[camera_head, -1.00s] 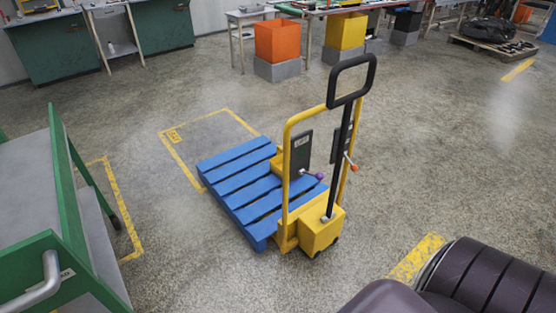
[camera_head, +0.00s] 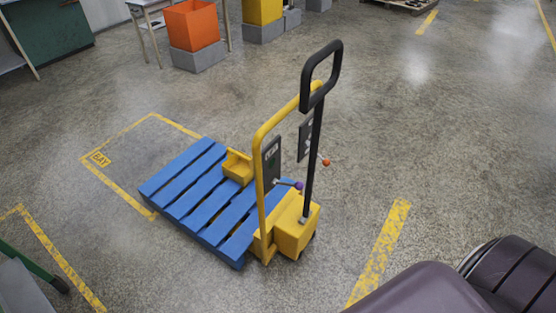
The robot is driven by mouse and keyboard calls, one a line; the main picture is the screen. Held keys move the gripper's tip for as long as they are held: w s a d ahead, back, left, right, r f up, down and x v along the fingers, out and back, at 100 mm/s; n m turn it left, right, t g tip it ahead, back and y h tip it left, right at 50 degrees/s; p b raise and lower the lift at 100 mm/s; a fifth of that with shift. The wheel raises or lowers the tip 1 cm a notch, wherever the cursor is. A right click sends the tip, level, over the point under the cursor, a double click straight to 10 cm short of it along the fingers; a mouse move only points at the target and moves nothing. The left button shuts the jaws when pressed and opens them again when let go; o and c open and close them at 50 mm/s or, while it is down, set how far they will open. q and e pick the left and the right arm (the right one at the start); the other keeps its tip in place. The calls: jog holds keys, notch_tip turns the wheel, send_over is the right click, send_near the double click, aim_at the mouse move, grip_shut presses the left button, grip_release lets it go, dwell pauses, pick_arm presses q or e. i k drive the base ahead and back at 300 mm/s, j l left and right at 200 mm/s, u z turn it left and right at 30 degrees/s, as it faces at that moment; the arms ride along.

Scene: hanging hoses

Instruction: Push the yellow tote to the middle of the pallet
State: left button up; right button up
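A small open yellow tote (camera_head: 238,168) sits on the blue slatted pallet (camera_head: 180,185), near the pallet's far right edge. A yellow pallet truck (camera_head: 296,230) with a tall hoop frame and a black loop handle (camera_head: 322,78) stands at the pallet's near right end. Part of its frame passes close to the tote in the picture. Two levers show on the truck, one with a purple knob (camera_head: 298,185) and one with an orange knob (camera_head: 326,163). Neither of my grippers shows in the head view.
Yellow floor lines mark a bay (camera_head: 100,159) left of the pallet. Part of a green cart (camera_head: 30,255) is at the lower left. Floor right of the truck is clear.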

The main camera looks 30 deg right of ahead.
aim_at(238, 167)
jog(key=z, duration=0.55)
jog(key=i+l+z, duration=0.45)
jog(key=l, duration=0.3)
jog(key=i+l+z, duration=0.45)
jog(key=l, duration=0.2)
jog(key=i+l+z, duration=0.45)
jog(key=i+u, duration=0.15)
jog(key=i, duration=0.35)
jog(key=i+l+u, duration=0.15)
jog(key=i, duration=0.3)
jog(key=i+l+u, duration=0.15)
jog(key=i, duration=0.35)
jog(key=i+l+u, duration=0.15)
jog(key=i, duration=0.3)
jog(key=i+j+u, duration=0.2)
jog(key=i+u, duration=0.2)
jog(key=i+j+u, duration=0.1)
jog(key=i+u, duration=0.7)
jog(key=i+l+u, duration=0.25)
jog(key=i+u, duration=0.2)
jog(key=i+l+u, duration=0.4)
jog(key=i+u, duration=0.55)
jog(key=u, duration=0.3)
jog(key=i+l+u, duration=0.25)
jog(key=u, duration=0.15)
jog(key=i+l+u, duration=0.2)
jog(key=u, duration=0.25)
jog(key=i+l+u, duration=0.15)
jog(key=l+u, duration=0.25)
